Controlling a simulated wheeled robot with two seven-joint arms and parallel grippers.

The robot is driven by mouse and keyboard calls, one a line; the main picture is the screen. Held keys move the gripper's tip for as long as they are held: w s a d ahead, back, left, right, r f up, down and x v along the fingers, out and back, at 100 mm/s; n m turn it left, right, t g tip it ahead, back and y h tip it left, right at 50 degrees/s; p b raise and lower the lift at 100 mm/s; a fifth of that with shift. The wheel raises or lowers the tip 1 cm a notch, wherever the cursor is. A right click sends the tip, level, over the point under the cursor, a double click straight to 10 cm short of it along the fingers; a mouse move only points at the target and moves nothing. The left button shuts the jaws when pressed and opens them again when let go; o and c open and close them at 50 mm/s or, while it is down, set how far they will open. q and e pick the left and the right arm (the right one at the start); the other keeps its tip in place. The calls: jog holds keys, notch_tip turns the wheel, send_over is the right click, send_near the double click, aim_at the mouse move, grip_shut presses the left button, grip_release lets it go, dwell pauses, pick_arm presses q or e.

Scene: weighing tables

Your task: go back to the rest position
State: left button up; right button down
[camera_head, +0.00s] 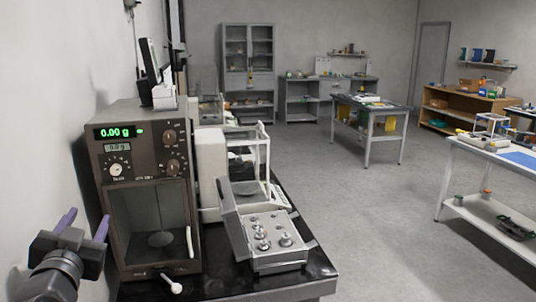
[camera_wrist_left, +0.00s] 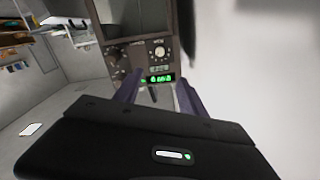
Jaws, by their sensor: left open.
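My left gripper (camera_head: 84,224) is at the lower left of the head view, in front of and left of the brown balance. Its two purple fingers stand apart with nothing between them. In the left wrist view, the gripper (camera_wrist_left: 158,92) points toward the brown balance (camera_wrist_left: 118,62), which appears upside down there. My right gripper is in neither view. The brown balance (camera_head: 142,160) stands on the black table with its green display reading 0.00 g.
An open grey weight case (camera_head: 277,263) holding several metal weights sits on the black table (camera_head: 225,287), right of the balance. A small white spoon-like piece (camera_head: 173,286) lies at the front. A white balance (camera_head: 212,170) stands behind. Open floor (camera_head: 360,230) lies to the right.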

pick_arm(q)
jog(key=w+d+f+n+g+h, duration=0.1)
jog(key=d+f+g+h, duration=0.3)
jog(key=f, duration=0.8)
jog(key=w+d+f+n+g, duration=0.15)
jog(key=d+f, duration=0.45)
jog(key=f, duration=0.6)
jog(key=d+f+n+g+h, duration=0.25)
jog(key=d+f, duration=0.25)
jog(key=f, duration=0.7)
jog(key=s+d+f+m+g+h, duration=0.1)
jog(key=s+d+f+g, duration=0.3)
jog(key=s+d+f, duration=0.5)
jog(key=s+d+f+m+g+h, duration=0.1)
jog(key=s+d+f+g, duration=0.3)
jog(key=s+d+f, duration=0.5)
jog(key=s+f+h, duration=0.1)
jog(key=s+f, duration=0.4)
jog(key=shift+s+m, duration=0.2)
jog(key=shift+m, duration=0.2)
